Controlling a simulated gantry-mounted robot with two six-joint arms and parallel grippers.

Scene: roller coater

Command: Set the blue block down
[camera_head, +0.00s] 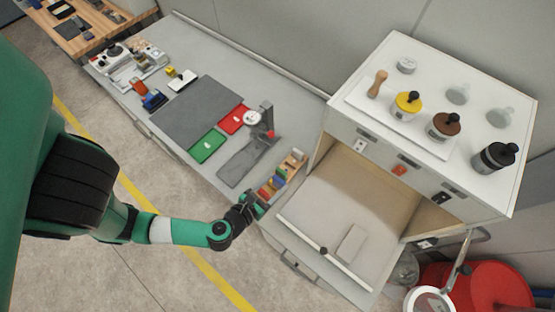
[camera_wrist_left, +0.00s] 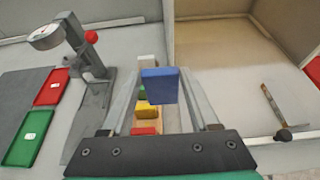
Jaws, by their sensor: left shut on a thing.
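My left gripper (camera_head: 250,203) is at the front edge of the bench, beside a row of coloured blocks. In the left wrist view the blue block (camera_wrist_left: 160,86) sits between the two fingers of the left gripper (camera_wrist_left: 163,84), which is shut on it. Below and beyond it lies a wooden holder with a red block (camera_wrist_left: 145,131), a yellow block (camera_wrist_left: 146,109) and others partly hidden by the blue block. I cannot tell whether the blue block touches the holder. My right gripper is not in view.
A dial gauge stand (camera_head: 262,122) stands left of the holder, near a red tray (camera_head: 234,120) and a green tray (camera_head: 207,146). The open white cabinet (camera_head: 420,130) is close on the right, with bottles on top. A grey mat (camera_head: 195,108) is clear.

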